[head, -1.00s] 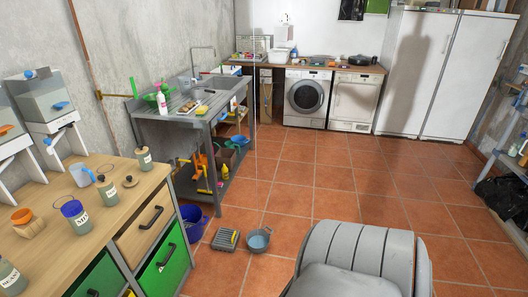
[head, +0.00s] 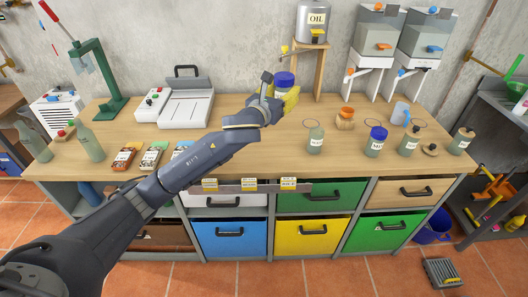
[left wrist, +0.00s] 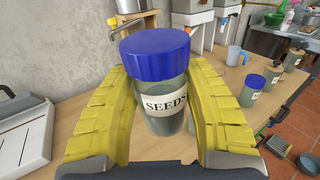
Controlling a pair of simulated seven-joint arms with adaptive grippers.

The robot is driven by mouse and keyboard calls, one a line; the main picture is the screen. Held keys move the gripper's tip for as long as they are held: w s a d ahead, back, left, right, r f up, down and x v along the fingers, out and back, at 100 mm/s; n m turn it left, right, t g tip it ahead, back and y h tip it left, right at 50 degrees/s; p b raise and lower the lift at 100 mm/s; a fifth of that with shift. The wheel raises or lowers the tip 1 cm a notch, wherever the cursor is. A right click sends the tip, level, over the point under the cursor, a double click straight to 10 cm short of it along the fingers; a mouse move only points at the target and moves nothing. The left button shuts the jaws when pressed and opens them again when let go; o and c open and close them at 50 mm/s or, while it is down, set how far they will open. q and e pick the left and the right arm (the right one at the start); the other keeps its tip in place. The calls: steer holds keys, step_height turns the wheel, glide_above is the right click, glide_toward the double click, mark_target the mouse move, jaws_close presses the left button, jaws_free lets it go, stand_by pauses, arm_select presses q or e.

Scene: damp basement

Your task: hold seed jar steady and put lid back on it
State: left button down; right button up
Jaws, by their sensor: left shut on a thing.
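The seed jar (left wrist: 165,118), a clear greenish jar labelled SEEDS, stands upright between the two yellow fingers of my left gripper (head: 284,98) in the left wrist view. My left gripper is shut on its sides. A blue lid (left wrist: 156,42) sits on top of the jar; the lid also shows in the head view (head: 285,78), where the fingers hide much of the jar. Whether the lid is fully seated I cannot tell. My right gripper is not in view.
The wooden workbench (head: 240,150) holds another blue-lidded jar (head: 376,143), an open-looking jar (head: 315,139) and cork-topped jars to the right. A loose brown lid (head: 430,149) lies among them. An oil can (head: 313,20) stands behind. Seed packets (head: 152,156) lie left.

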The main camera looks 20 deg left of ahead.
arm_select(q)
steer(key=w+a+f+n+y, duration=0.2)
steer(key=w+a+n+y, duration=0.1)
steer(key=a, duration=0.4)
steer(key=shift+w+a+f+y, duration=0.3)
steer(key=shift+w+a+y, duration=0.15)
steer(key=shift+y, duration=0.55)
step_height(320, 180, down, 16)
steer(key=shift+r, duration=0.15)
steer(key=shift+d, duration=0.1)
steer(key=shift+f, duration=2.15)
steer(key=shift+f, duration=0.2)
